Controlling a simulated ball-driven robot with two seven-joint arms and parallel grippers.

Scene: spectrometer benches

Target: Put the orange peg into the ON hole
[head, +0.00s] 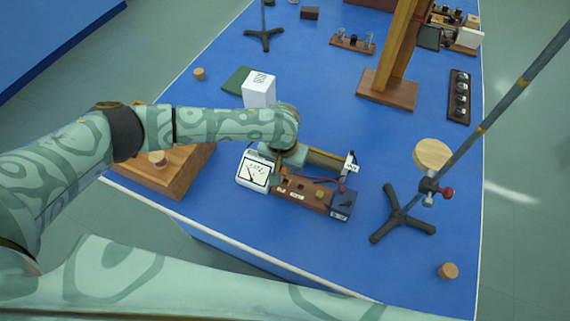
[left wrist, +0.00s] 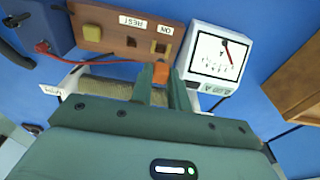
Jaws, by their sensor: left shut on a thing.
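The wooden switch board (head: 316,201) lies on the blue bench, with labels REST and ON. In the left wrist view, the ON hole (left wrist: 160,47) is a dark square by the ON label (left wrist: 164,29), and the REST hole (left wrist: 131,41) is beside it. My left gripper (left wrist: 163,80) is shut on the orange peg (left wrist: 161,72). The peg shows at the fingertips, just on the gripper's side of the ON hole, and appears apart from it. Its lower end is hidden. In the head view my left gripper (head: 281,170) is over the board's left end. My right gripper is not in view.
A white meter (left wrist: 216,56) stands beside the board's ON end. A dark blue box (head: 343,204) with a red wire is at the other end. A wire-wound coil (left wrist: 105,88) lies alongside. A tripod stand (head: 402,217) is to the right.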

